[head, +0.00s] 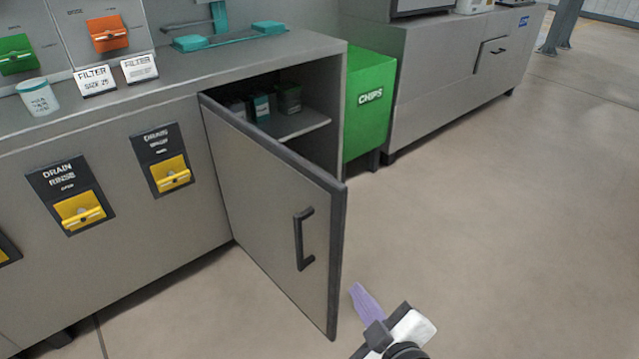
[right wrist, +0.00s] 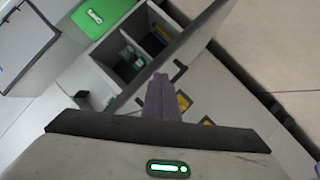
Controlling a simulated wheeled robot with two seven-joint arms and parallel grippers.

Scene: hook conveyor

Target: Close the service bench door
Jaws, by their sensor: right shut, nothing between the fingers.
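The service bench door (head: 265,200) is grey with a dark edge and stands wide open, swung out from the bench (head: 200,225). Its black handle (head: 303,240) is on the face towards the left. In the right wrist view the door (right wrist: 175,52) runs slantwise across the upper middle. My right gripper (head: 363,300) has purple fingers and is shut and empty. It is at the lower right of the door's free edge, on the right side of the door; I cannot tell whether it touches. Its fingers also show in the right wrist view (right wrist: 161,98). My left gripper is not in view.
Inside the open cabinet, small boxes stand on a shelf (head: 300,124). A green chips bin (head: 368,105) stands right of the bench. Yellow drain handles (head: 171,174) stick out of the bench front. The floor (head: 500,220) at right is clear.

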